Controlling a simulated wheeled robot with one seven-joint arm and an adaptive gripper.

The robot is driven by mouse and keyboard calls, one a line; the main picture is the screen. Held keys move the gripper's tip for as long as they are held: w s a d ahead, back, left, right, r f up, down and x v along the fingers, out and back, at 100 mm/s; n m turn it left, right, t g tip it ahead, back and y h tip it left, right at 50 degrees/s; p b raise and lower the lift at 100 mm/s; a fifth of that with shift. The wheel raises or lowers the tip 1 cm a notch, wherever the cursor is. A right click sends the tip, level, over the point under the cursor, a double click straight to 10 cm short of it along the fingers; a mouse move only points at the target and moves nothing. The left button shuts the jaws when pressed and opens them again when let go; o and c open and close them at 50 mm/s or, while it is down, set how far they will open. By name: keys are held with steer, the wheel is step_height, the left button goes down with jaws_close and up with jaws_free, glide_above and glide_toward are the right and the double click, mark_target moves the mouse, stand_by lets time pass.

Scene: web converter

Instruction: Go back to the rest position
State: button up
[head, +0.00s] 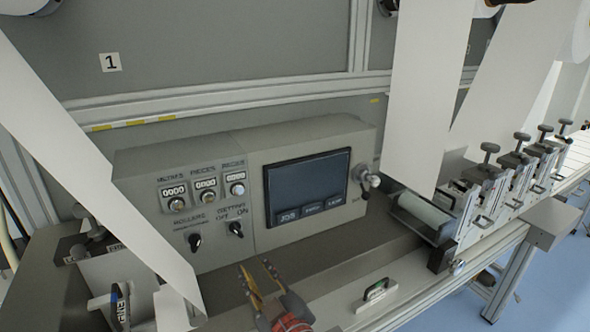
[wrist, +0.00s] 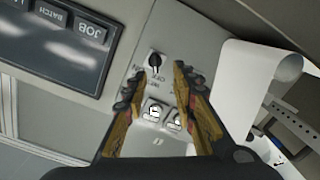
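My gripper (head: 256,267) is open and empty in the head view, in front of the grey control panel (head: 145,168) and below its knobs. In the wrist view its two yellow-and-black fingers (wrist: 157,74) are spread apart. A black knob (wrist: 155,61) with an OFF mark shows between the fingertips, with no contact that I can make out. In the head view the cutting knob (head: 237,228) and the rollers knob (head: 195,241) sit on the panel. Most of my arm is out of view.
A dark touchscreen (head: 307,186) is right of the knobs, with three counters (head: 205,190) above them. A white paper web (head: 95,150) slants down at the left, and another (head: 425,90) hangs at the right beside a roller (head: 424,213). Several clamp units (head: 488,180) line the right rail.

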steer(key=s+d+f+m+g+h, duration=0.2)
steer(key=s+f+g, duration=0.2)
steer(key=f, duration=0.6)
steer(key=s+d+f+g+h, duration=0.1)
steer(key=s+d, duration=0.1)
steer(key=s+d+f+m+g+h, duration=0.1)
steer(key=d, duration=0.2)
steer(key=s+d+f+m+g+h, duration=0.1)
steer(key=s+d, duration=0.1)
steer(key=shift+s+d+g, duration=0.2)
steer(key=shift+s+g, duration=0.15)
steer(key=shift+g, duration=0.05)
steer(key=s+d+r+m+h, duration=0.2)
steer(key=s+d+r+m, duration=0.2)
steer(key=d, duration=0.6)
steer(key=s+d+r+m+g+h, duration=0.1)
steer(key=s+d+r+m, duration=0.3)
steer(key=d, duration=0.7)
step_height(320, 180, up, 2)
steer(key=shift+s+r+h, duration=0.1)
steer(key=shift+s+h, duration=0.5)
steer(key=shift+s, duration=0.5)
